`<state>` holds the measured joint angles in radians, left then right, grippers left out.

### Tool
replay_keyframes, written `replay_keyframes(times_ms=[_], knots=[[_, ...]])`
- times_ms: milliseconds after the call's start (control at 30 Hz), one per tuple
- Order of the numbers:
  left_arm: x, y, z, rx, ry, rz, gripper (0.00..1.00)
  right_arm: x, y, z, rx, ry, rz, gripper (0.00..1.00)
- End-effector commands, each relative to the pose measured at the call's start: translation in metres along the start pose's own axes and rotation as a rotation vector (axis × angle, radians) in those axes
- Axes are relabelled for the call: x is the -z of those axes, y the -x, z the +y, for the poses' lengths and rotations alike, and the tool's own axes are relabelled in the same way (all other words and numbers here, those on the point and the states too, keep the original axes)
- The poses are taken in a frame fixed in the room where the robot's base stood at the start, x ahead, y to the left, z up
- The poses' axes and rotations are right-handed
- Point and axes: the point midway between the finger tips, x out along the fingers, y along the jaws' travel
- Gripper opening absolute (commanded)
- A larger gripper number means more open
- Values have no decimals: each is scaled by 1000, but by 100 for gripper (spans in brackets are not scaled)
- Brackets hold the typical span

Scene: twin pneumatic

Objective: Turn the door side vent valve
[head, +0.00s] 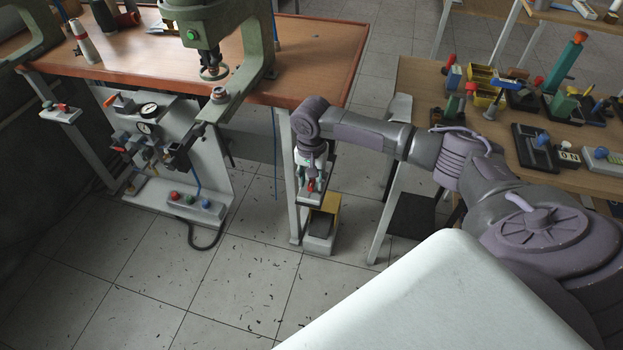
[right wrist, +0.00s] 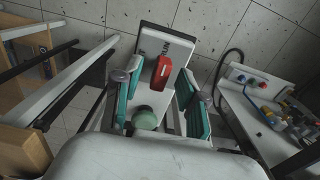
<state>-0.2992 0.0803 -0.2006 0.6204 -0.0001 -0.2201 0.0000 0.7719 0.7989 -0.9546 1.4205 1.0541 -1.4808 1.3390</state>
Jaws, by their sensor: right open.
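A red lever (right wrist: 161,71) sits on a small pale plate (right wrist: 174,45) with a dark end and the letters "RUN". In the head view the plate (head: 312,199) is on the bench's right front leg, with the red lever (head: 311,186) on it. My right gripper (head: 312,178) is above it, pointing down. In the right wrist view its teal-padded fingers (right wrist: 157,88) are open, with the lever between and beyond their tips, apparently untouched. A round green knob (right wrist: 145,118) shows between the fingers. Another red-handled fitting (head: 62,107) is on the left leg. I cannot tell which is door side.
A green press (head: 238,45) stands on the wooden bench (head: 330,50). Below it are a gauge panel (head: 150,110) and a button box (head: 190,203). A yellow and grey pedal (head: 322,225) is under my right gripper. A cluttered table (head: 420,80) stands right.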

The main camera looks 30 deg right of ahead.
Motion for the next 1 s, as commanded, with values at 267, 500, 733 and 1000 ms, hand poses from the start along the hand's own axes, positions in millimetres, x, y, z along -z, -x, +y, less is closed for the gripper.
replay_keyframes(times_ms=[267,500,733,1000], knots=[[-1,0,0,0,0,-1,40,0,0,0,0,0,0,33],[-1,0,0,0,0,-2,40,0,0,0,0,0,1,0],[-1,2,0,0,0,-2,40,0,1,0,0,7,0,0],[1,19,0,0,1,-2,40,0,4,0,0,98,-1,0]])
